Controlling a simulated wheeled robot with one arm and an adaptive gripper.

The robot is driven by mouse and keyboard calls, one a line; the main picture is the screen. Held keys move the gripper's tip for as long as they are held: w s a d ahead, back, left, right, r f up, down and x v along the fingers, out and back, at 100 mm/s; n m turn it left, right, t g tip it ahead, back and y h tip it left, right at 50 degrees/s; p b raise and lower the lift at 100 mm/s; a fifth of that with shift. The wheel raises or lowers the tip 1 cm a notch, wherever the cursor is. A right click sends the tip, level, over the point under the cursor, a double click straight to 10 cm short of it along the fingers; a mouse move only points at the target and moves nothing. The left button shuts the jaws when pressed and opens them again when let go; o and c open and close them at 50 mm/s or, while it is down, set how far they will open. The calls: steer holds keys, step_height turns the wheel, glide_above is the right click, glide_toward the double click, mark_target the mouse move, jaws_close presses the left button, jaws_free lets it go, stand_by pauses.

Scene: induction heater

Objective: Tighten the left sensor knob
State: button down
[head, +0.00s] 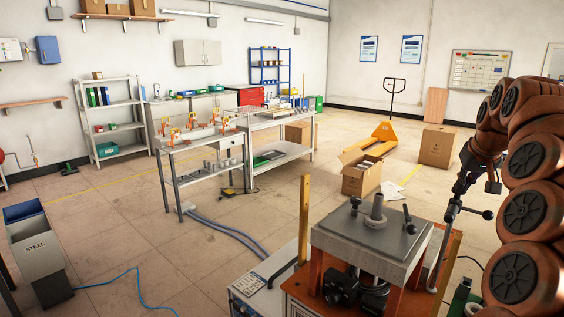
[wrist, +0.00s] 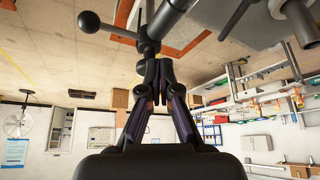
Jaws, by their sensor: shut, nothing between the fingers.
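The heater unit (head: 375,238) stands at the lower right of the head view, with a grey top plate. Two small black knobs show on it, one at the back (head: 355,203) and one at the right edge (head: 409,222). A ball-ended handle (head: 488,214) sits on a grey rod to their right; I cannot tell which of these is the left sensor knob. My gripper (head: 456,194) points down at this handle's hub. In the wrist view my gripper (wrist: 157,70) is shut and empty, its tips close to the dark hub with the ball-ended handle (wrist: 88,22). Contact is unclear.
A wooden post (head: 304,220) rises at the unit's left. An open cardboard box (head: 367,172) and a yellow pallet jack (head: 383,132) are behind it. Workbenches (head: 200,140) stand further back.

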step_height(320, 180, up, 4)
steer(key=p, duration=0.2)
steer(key=shift+r+p, duration=0.1)
steer(key=shift+p, duration=0.2)
steer(key=shift+r, duration=0.1)
steer(key=shift+s+d+f+p, duration=0.15)
steer(key=shift+d+f, duration=0.25)
steer(key=shift+f, duration=0.65)
steer(key=shift+w+d+f+p, duration=0.1)
steer(key=shift+d+f+p, duration=0.2)
steer(key=shift+f, duration=0.75)
steer(key=shift+s+d+f+p, duration=0.1)
steer(key=shift+d+f, duration=0.35)
steer(key=shift+f, duration=0.6)
steer(key=shift+w, duration=0.3)
